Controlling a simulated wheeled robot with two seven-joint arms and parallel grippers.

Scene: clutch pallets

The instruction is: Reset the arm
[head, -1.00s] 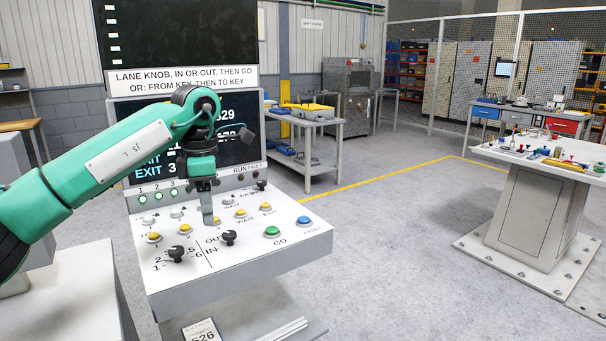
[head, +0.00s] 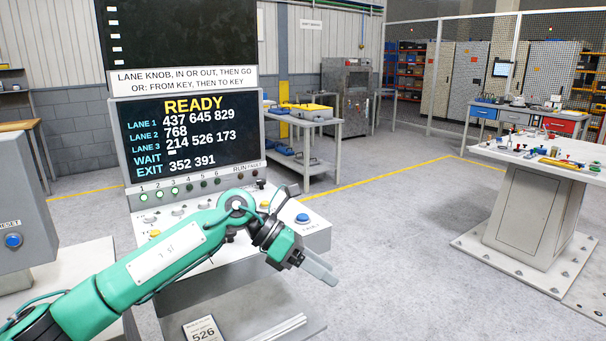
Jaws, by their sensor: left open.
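My left arm comes in from the lower left across the front of the control panel (head: 146,221). My left gripper (head: 322,268) is past the panel's right front edge, over open floor, pointing down to the right. It is open and empty. The blue button (head: 302,218) still shows at the panel's right. The screen (head: 187,140) reads READY, with numbers for lanes 1 to 3, a dash at WAIT, and EXIT 352 391. My right gripper is not in view.
A grey box with a blue button (head: 13,240) stands at the left edge. A white table (head: 500,152) with small coloured parts stands at the right. A grey cart (head: 345,130) stands behind the panel. The floor between panel and table is clear.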

